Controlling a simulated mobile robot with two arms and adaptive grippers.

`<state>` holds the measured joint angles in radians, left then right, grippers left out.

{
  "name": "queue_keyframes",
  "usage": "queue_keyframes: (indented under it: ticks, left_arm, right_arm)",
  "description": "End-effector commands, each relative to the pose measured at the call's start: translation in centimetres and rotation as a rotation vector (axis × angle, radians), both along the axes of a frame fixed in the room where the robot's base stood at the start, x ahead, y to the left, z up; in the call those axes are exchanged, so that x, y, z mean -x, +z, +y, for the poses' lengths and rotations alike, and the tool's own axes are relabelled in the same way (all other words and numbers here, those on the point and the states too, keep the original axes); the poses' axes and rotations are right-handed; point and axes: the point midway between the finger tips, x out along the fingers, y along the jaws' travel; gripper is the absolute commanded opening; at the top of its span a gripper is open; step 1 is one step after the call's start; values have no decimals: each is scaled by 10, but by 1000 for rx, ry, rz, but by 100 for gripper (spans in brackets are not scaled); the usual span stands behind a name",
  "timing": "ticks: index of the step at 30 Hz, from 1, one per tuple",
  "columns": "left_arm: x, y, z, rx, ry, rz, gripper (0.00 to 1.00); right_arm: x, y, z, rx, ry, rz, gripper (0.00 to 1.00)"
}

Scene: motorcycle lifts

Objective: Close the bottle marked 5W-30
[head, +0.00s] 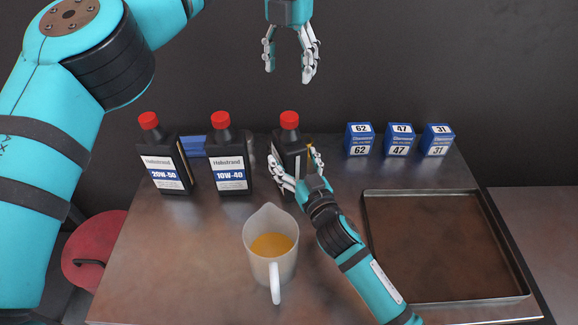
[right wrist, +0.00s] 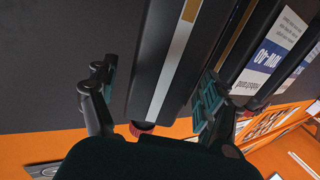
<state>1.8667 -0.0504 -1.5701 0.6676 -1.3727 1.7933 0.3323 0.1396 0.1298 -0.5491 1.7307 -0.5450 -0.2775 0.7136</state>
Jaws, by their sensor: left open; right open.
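Three black bottles with red caps stand on the table: 20W-50 (head: 166,165), 10W-40 (head: 230,162) and a third bottle (head: 289,145) whose label is hidden behind my right gripper; I cannot read 5W-30 anywhere. A red cap (head: 289,119) sits on top of the third bottle; I cannot tell how tight it is. My right gripper (head: 297,168) is open, its fingers on either side of the third bottle. In the right wrist view the bottle (right wrist: 180,60) stands between the spread fingers (right wrist: 158,95). My left gripper (head: 291,68) is open and empty, above the third bottle, apart from its cap.
A jug (head: 284,268) of amber liquid stands in front of the bottles. An empty metal tray (head: 440,245) lies at the right. Blue boxes numbered 62 (head: 359,140), 47 (head: 399,140) and 31 (head: 437,141) stand at the back right. The table's front left is clear.

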Motion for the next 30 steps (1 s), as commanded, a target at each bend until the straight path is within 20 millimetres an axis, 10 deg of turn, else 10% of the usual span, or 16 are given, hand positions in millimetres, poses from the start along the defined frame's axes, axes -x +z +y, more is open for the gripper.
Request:
queue_keyframes:
  ticks: [12,30]
  left_arm:
    - [0,0,0,0,0,0,62]
    - [0,0,0,0,0,0,62]
  right_arm:
    - [75,-1,-31,-1,0,2,82]
    - [85,0,-35,1,0,0,82]
